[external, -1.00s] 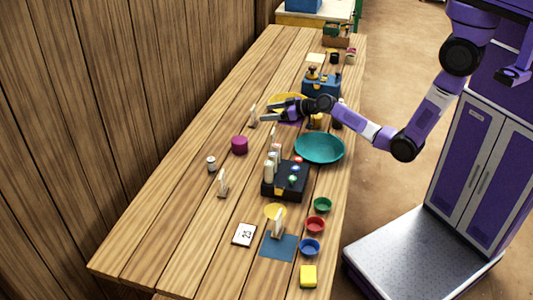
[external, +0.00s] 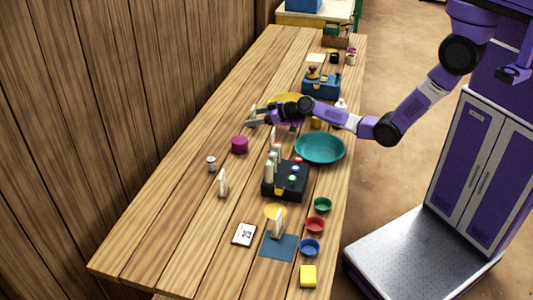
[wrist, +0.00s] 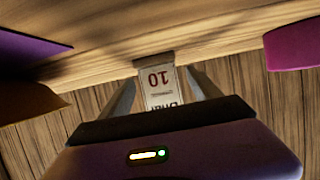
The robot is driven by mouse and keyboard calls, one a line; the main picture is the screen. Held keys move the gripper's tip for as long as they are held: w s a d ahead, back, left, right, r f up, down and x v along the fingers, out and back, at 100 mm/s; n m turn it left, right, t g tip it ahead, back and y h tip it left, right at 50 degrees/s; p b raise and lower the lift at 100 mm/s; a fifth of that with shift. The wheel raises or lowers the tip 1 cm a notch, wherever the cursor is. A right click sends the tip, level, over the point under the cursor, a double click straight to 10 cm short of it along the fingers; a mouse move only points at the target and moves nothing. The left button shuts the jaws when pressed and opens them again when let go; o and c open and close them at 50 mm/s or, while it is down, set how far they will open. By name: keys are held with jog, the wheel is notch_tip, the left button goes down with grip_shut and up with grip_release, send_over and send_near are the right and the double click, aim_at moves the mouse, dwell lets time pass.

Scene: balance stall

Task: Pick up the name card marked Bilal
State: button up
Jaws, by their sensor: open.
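A small white standing card (wrist: 161,88) shows upside down in the wrist view, with a large "10" and a name partly hidden by my gripper's body. I cannot read that name surely. My gripper (wrist: 160,84) is open, with one finger on each side of this card. In the external view my gripper (external: 250,122) is low over the table beside the card (external: 253,112), whose lower part is hidden. Other standing cards are on the table, one at mid-left (external: 223,184) and one near the front (external: 278,222); their names are too small to read.
A magenta cylinder (external: 239,145) stands close in front of my gripper, and a teal bowl (external: 320,148) is to its right. A black box with bottles (external: 286,181) is nearer the camera. The plank table (external: 190,140) is clear toward the wooden wall (external: 90,110).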

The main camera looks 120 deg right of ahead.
jog(key=shift+w+d, duration=0.15)
jog(key=shift+c, duration=0.4)
jog(key=c, duration=1.4)
